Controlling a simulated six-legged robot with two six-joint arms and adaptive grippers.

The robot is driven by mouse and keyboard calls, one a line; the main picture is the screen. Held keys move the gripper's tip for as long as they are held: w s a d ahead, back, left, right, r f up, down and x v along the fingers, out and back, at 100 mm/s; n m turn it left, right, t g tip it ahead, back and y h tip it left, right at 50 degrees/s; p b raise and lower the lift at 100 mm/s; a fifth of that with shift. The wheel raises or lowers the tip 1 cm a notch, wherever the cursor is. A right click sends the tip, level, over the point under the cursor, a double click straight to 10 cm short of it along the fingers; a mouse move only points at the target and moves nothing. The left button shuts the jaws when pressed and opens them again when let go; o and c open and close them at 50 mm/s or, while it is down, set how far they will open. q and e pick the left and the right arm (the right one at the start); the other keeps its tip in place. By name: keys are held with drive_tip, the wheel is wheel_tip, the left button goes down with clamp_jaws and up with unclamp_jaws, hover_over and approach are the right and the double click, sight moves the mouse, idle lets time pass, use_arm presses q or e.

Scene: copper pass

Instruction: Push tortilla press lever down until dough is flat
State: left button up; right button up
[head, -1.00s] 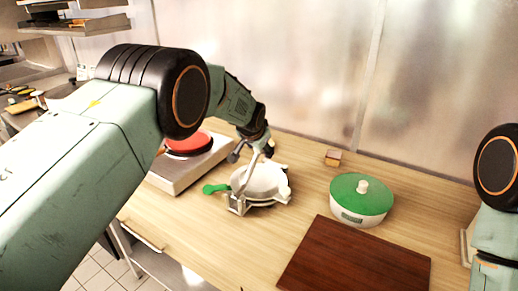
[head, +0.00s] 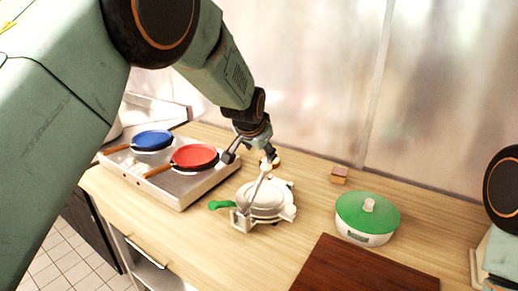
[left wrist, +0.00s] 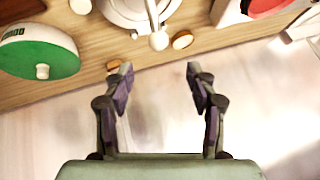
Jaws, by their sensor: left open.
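The pale metal tortilla press (head: 264,203) stands on the wooden counter, with its round top plate lying over the base. Its lever (head: 256,185) slants upward. No dough shows between the plates. My left gripper (head: 252,156) is open and empty, just behind the lever's upper end in the head view. In the left wrist view the open fingers (left wrist: 159,78) are apart from the lever's knob (left wrist: 158,41), which shows beyond the fingertips. My right gripper is not in view.
A hob with a red pan (head: 194,157) and a blue pan (head: 152,140) stands left of the press. A green-lidded white container (head: 366,219), a dark board (head: 365,270) and a small wooden block (head: 339,175) are to the right. A wall runs close behind.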

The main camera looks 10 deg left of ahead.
use_arm(q)
drive_tip(key=shift+s+a+r, duration=0.1)
drive_tip(key=shift+s+r, duration=0.1)
drive_tip(key=shift+c, duration=0.3)
